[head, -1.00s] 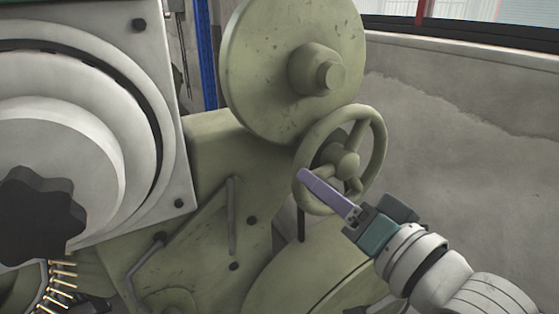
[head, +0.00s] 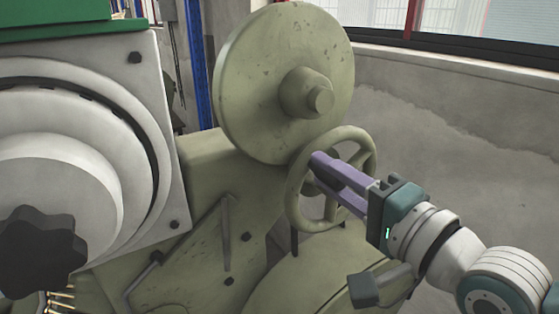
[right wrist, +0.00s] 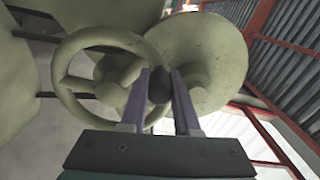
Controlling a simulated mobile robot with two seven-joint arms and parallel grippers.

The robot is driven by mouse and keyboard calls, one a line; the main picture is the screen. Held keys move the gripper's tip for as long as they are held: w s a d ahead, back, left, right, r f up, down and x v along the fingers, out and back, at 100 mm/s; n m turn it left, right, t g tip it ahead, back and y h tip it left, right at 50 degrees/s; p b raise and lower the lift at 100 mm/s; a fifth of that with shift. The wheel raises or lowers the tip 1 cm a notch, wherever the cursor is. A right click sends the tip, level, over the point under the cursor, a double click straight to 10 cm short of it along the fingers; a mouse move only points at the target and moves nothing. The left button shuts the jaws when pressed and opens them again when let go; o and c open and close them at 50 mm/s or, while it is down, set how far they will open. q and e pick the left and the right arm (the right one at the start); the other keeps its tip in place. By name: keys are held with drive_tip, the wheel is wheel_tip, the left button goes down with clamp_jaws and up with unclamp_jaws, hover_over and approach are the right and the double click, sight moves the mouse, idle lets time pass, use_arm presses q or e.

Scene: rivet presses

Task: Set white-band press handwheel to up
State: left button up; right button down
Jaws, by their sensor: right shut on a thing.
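The handwheel (head: 296,190) is a pale green three-dimensional ring with spokes, mounted on the green press body (head: 205,190) below a large round disc (head: 265,85). My right gripper (head: 318,166) reaches in from the right, its purple fingers at the wheel. In the right wrist view, the handwheel (right wrist: 62,85) lies ahead and to the left, and a dark rounded part (right wrist: 158,86) sits between the fingers of my right gripper (right wrist: 160,75). The gripper is shut on the handwheel; the exact contact is partly hidden by the fingers. No white band shows clearly. My left gripper is out of view.
A grey-white housing (head: 165,120) with a black lobed knob (head: 40,250) stands at the left. Brass-coloured pins (head: 62,300) show at the lower left. A concrete wall (head: 450,110) and window are behind at the right, with free room before them.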

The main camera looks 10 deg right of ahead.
drive_tip(key=shift+r, duration=0.15)
drive_tip(key=c, duration=0.8)
unclamp_jaws()
drive_tip(key=shift+c, duration=0.2)
drive_tip(key=shift+o, duration=0.9)
drive_tip(key=shift+s+d, duration=0.2)
drive_tip(key=shift+s, duration=0.2)
drive_tip(key=b+v, duration=0.2)
drive_tip(key=v, duration=0.7)
